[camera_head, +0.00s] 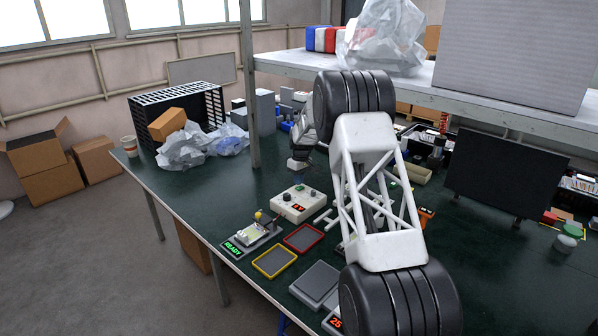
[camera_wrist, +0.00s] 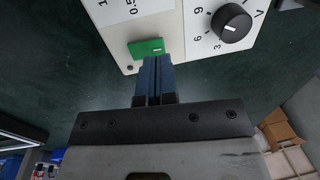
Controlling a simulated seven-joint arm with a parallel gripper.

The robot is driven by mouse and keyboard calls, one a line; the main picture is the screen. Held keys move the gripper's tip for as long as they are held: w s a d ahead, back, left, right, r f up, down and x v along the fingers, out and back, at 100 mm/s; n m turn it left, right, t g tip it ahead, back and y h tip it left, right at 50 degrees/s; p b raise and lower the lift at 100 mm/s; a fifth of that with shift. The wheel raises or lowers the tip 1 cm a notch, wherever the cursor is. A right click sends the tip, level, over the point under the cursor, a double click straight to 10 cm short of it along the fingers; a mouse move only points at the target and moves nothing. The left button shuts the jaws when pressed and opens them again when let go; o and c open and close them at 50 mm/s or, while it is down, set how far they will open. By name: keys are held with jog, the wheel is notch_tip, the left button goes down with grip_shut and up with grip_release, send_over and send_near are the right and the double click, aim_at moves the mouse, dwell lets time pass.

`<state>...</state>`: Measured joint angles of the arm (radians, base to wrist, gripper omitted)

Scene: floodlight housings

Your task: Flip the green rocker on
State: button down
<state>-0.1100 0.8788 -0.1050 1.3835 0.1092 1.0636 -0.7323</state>
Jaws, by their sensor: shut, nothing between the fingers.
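The green rocker (camera_wrist: 147,47) sits on a white panel in the wrist view, near the panel's lower edge. It has a small white mark near its right end. I cannot tell which side of it is pressed in. My gripper (camera_wrist: 153,60) is shut and empty. Its blue fingertips appear at the rocker's lower edge; I cannot tell whether they touch it. In the head view a white control box (camera_head: 291,210) stands on the green bench, with my gripper (camera_head: 298,165) behind it.
A black knob (camera_wrist: 232,24) with a number scale sits right of the rocker. In the head view, a yellow-rimmed tray (camera_head: 257,266) and a red-rimmed tray (camera_head: 319,232) lie in front of the box. A shelf (camera_head: 500,108) spans above the bench at right.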

jog(key=shift+s+f, duration=0.1)
jog(key=shift+f, duration=0.95)
jog(key=shift+a, duration=0.1)
jog(key=shift+f, duration=0.2)
jog(key=shift+w+d+r, duration=0.25)
jog(key=shift+w+d, duration=0.25)
jog(key=shift+r, duration=0.15)
notch_tip(320, 180, up, 14)
jog(key=w+d, duration=0.1)
jog(key=shift+d, duration=0.15)
dwell(0.7)
